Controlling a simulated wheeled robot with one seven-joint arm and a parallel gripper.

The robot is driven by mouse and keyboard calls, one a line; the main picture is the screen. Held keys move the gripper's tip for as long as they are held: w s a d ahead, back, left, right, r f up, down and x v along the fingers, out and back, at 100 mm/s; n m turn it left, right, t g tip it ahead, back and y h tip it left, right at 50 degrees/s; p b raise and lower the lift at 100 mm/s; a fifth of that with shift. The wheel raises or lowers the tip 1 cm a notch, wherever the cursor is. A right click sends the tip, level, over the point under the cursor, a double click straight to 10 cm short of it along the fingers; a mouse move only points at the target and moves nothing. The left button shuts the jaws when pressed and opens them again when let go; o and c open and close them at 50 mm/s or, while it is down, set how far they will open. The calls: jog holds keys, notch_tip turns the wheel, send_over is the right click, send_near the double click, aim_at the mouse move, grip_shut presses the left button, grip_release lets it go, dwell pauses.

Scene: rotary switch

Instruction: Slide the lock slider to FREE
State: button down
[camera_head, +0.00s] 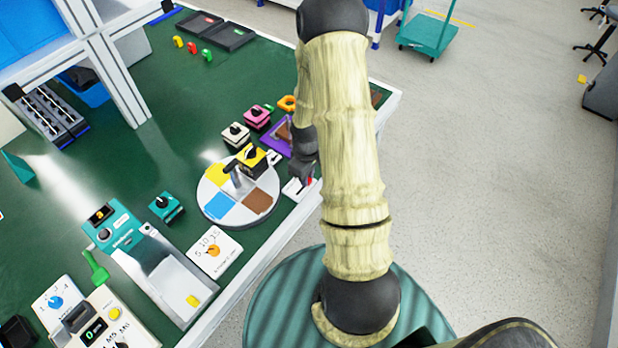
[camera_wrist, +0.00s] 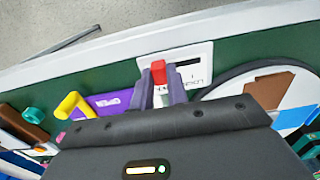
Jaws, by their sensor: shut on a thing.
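The lock slider's white plate (camera_wrist: 197,57) lies on the green table close to its edge, with a dark slot and small lettering that I cannot read fully. Its red knob (camera_wrist: 158,72) stands between the two fingertips of my gripper (camera_wrist: 161,92), which is shut on it. In the head view the white plate (camera_head: 293,189) shows beside the round turntable, with a bit of the red knob (camera_head: 310,181) visible. My gripper (camera_head: 304,165) is mostly hidden behind my arm there. The gripper body covers the lower part of the wrist view.
A round turntable (camera_head: 213,206) with coloured sectors is just left of the plate. A purple plate (camera_head: 271,142), a pink switch box (camera_head: 257,117) and a yellow switch box (camera_head: 252,158) stand close by. A dial plate (camera_head: 214,251) lies nearer.

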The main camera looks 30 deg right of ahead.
jog(key=shift+w+d, duration=0.1)
jog(key=shift+d, duration=0.1)
jog(key=c, duration=1.4)
grip_release()
jog(key=shift+o, duration=0.2)
notch_tip(320, 180, up, 18)
jog(key=shift+f+p, duration=0.25)
jog(key=shift+p, duration=0.1)
jog(key=s+a+r+m+t+p, duration=0.1)
jog(key=s+a+r+m, duration=0.3)
jog(key=s+a, duration=0.5)
jog(key=a+r+t, duration=0.1)
jog(key=a+r, duration=0.1)
jog(key=a, duration=0.1)
jog(key=shift+a+m+t, duration=0.2)
jog(key=shift+m+t, duration=0.1)
jog(key=shift+m, duration=0.1)
